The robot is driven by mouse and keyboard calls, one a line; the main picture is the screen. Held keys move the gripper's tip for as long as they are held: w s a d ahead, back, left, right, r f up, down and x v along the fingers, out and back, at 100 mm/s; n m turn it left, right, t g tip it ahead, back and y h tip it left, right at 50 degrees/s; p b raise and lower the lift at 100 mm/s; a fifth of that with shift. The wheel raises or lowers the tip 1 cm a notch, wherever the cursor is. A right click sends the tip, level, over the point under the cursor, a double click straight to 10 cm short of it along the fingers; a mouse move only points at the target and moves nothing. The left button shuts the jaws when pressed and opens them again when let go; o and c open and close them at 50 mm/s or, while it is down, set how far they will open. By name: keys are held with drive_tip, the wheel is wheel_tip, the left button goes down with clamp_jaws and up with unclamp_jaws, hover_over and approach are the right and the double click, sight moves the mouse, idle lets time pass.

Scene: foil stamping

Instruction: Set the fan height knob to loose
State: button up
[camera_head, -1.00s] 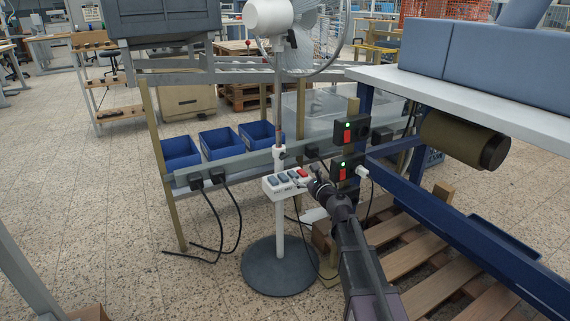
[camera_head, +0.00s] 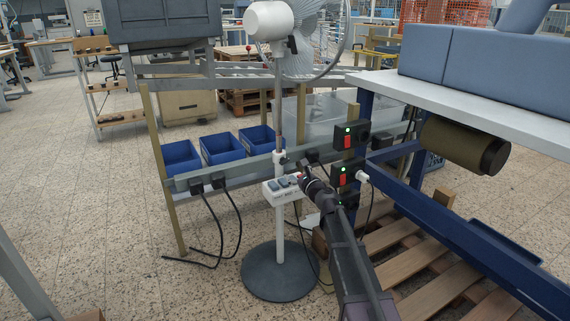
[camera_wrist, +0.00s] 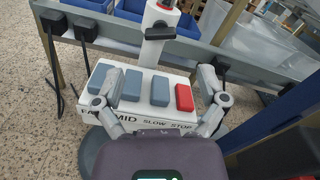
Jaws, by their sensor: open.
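The white pedestal fan (camera_head: 268,20) stands on a round grey base (camera_head: 281,271). Its height knob (camera_head: 284,160) is a small dark knob on the white collar of the pole. In the wrist view the knob (camera_wrist: 160,32) lies beyond the fan's white switch box (camera_wrist: 130,85), which has grey keys and one red key. My gripper (camera_head: 302,168) is open and empty, just right of the collar and above the box's right end. In the wrist view its fingers (camera_wrist: 160,82) spread over the box, short of the knob. I cannot tell the knob's setting.
A grey rail (camera_head: 235,168) with black plugs and cables runs behind the pole. Black switch units with red switches (camera_head: 347,141) stand close right of my gripper. Blue bins (camera_head: 222,148) sit behind the rail. A blue bench frame (camera_head: 455,225) and wooden pallet (camera_head: 395,235) are at right.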

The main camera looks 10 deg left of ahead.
sight(286, 162)
drive_tip(key=x, duration=0.7)
drive_tip(key=shift+w+a, duration=0.2)
drive_tip(key=shift+w, duration=0.1)
drive_tip(key=shift+c, duration=0.2)
drive_tip(key=c, duration=1.1)
